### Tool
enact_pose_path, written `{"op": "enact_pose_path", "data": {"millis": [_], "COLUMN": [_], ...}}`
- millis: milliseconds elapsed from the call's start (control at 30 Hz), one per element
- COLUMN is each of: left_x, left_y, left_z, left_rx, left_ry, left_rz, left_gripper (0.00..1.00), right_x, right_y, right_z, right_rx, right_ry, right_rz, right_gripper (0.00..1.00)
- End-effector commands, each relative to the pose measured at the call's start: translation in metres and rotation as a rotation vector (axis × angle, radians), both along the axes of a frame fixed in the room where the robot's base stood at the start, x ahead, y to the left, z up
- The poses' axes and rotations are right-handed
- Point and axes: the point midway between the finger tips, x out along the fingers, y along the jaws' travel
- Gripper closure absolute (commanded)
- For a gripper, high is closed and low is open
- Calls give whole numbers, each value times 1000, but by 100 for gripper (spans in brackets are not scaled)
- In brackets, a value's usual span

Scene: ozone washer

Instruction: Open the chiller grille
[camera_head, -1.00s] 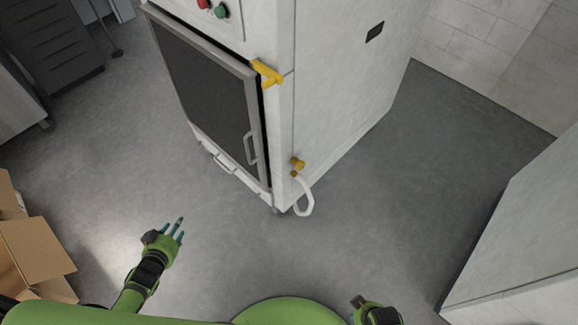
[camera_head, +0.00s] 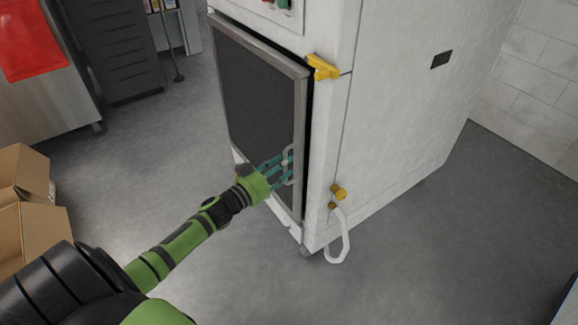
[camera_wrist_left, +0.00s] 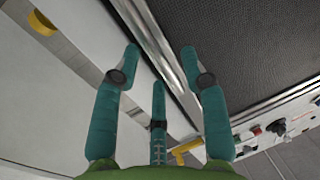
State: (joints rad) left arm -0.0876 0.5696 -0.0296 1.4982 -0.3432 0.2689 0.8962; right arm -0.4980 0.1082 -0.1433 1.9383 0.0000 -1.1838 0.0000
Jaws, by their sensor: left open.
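The chiller grille (camera_head: 255,100) is a dark mesh panel in a grey metal frame on the front of the white cabinet. A dark strip runs between its right edge and the cabinet; I cannot tell whether the grille is ajar. A pale handle (camera_head: 289,149) is low on its right side. My left gripper (camera_head: 284,166) is at the handle, fingers spread open and overlapping it; contact is unclear. My right gripper is out of view.
The white cabinet (camera_head: 400,100) has a yellow latch (camera_head: 322,68) above and a yellow valve (camera_head: 338,192) with a white hose (camera_head: 340,240) below. Cardboard boxes (camera_head: 25,215) stand at left. Grey floor is clear right of the cabinet.

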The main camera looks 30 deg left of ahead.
Motion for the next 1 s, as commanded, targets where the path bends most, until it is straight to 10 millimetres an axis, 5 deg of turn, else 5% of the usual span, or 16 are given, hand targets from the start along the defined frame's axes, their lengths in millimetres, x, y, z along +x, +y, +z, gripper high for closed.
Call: {"op": "enact_pose_path", "data": {"millis": [467,600,1000], "left_x": [20,19,17], "left_y": [-4,-4,-11], "left_z": [-1,-1,1], "left_rx": [-1,-1,-3], "left_ry": [2,2,2], "left_rz": [2,2,1], "left_gripper": [56,100,100], "right_x": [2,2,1], "right_y": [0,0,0], "right_z": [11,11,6], "right_rx": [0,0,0], "right_ry": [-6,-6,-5], "right_rz": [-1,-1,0], "right_gripper": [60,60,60]}}
